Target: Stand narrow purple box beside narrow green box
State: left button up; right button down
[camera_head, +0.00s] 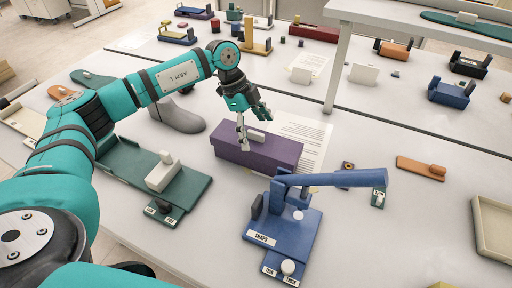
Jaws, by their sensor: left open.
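The narrow purple box (275,152) lies on its long side on the white table, near the middle of the view. My left gripper (247,138) is open and reaches down over the top of the purple box, its pale fingers at the box's top near the middle. Whether the fingers touch the box I cannot tell. I cannot make out a narrow green box for certain; a flat dark green fixture (190,190) with a white block on it lies to the left, partly behind my left arm. My right gripper is not in view.
A blue testing fixture (290,235) with a lever stands just in front of the purple box. Printed sheets (310,135) lie behind it, a grey shoe form (178,117) to its left. A beige tray (492,228) is at the right edge. A shelf post (338,65) rises behind.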

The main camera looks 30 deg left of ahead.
aim_at(259, 140)
pick_arm(q)
jog(key=shift+s+d+f, duration=0.1)
jog(key=shift+d+f, duration=0.05)
jog(key=shift+f, duration=0.2)
jog(key=p+x, duration=0.2)
jog(key=x, duration=0.1)
jog(key=shift+s+d+f, duration=0.15)
jog(key=shift+s+f, duration=0.05)
jog(key=shift+f, duration=0.05)
jog(key=shift+w+d+f, duration=0.1)
jog(key=shift+f, duration=0.35)
jog(key=c, duration=1.2)
jog(key=shift+r, duration=0.1)
